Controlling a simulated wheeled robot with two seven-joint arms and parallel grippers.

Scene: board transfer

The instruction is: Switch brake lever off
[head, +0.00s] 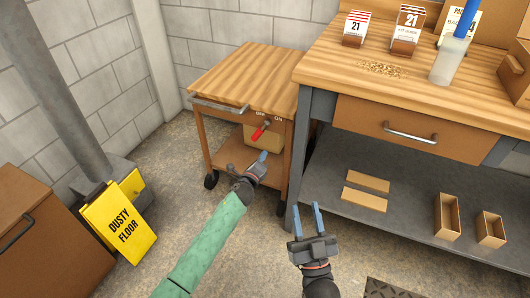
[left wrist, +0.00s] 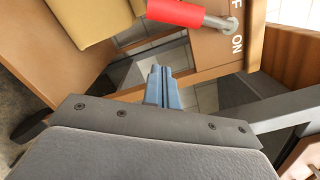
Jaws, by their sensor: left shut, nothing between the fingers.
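The brake lever (head: 258,133) has a red handle and sits on the front of a wooden cart (head: 238,72), under the OFF and ON labels. Its handle points down and left from its pivot in the head view. In the left wrist view the red handle (left wrist: 175,12) is at the top edge, with its metal pivot and the ON label to its right. My left gripper (head: 263,156) is shut and empty, just below the lever, and appears apart from it. My right gripper (head: 305,219) is open and empty, in front of the workbench.
The workbench (head: 350,80) stands right of the cart, with a lower shelf holding small boxes (head: 447,216). A yellow dusty floor sign (head: 120,222) stands at the left by a grey post. A brown cabinet (head: 40,240) is at the lower left. The floor before the cart is open.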

